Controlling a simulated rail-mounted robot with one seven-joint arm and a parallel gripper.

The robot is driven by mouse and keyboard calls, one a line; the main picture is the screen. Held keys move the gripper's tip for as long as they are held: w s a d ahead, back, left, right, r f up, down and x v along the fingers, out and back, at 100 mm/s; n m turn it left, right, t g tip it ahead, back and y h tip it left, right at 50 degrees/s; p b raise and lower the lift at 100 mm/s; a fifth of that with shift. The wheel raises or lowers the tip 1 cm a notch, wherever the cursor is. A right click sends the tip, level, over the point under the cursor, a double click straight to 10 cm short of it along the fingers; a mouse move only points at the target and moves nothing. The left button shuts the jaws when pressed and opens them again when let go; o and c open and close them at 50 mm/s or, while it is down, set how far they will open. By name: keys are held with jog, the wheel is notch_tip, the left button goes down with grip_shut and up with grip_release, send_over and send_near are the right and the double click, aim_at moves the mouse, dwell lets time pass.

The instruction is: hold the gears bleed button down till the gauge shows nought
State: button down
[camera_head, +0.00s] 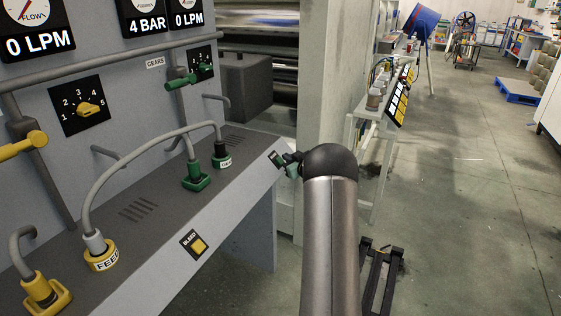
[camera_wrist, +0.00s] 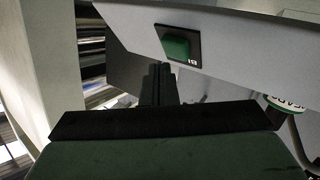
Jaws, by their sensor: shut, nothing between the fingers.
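The green gears bleed button (camera_wrist: 177,48) sits in a dark square plate on the sloping front face of the bench. In the head view its plate (camera_head: 276,158) shows at the bench's right end, just left of my gripper (camera_head: 291,165), which is mostly hidden by my arm. In the wrist view my gripper (camera_wrist: 159,72) is shut and empty, its tips below and left of the button; I see no contact with it. A readout (camera_head: 150,23) at the top shows 4 BAR; its dial is cut off by the frame edge.
A yellow bleed button (camera_head: 200,246) is further left on the same face. A yellow-collared FEED hose plug (camera_head: 101,256) and green-collared plugs (camera_head: 197,180) stand on the bench top. A green valve handle (camera_head: 180,82) is by the GEARS label.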

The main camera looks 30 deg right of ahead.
jog(key=shift+f, duration=0.1)
dwell(0.7)
jog(key=shift+w+a+f, duration=0.2)
jog(key=shift+w, duration=0.1)
jog(key=shift+w+a+f+b, duration=0.15)
jog(key=shift+w+f+b, duration=0.15)
jog(key=shift+b, duration=0.15)
dwell(1.7)
jog(key=shift+s, duration=0.1)
jog(key=shift+s+d+r+p, duration=0.3)
jog(key=shift+s+r+p, duration=0.2)
jog(key=shift+r, duration=0.15)
jog(key=s+r+p, duration=0.1)
jog(key=s+d+r, duration=0.1)
jog(key=s+r+p, duration=0.1)
jog(key=shift+d+r+p, duration=0.25)
jog(key=shift+d+p, duration=0.05)
jog(key=shift+d, duration=0.1)
dwell(0.3)
dwell(0.3)
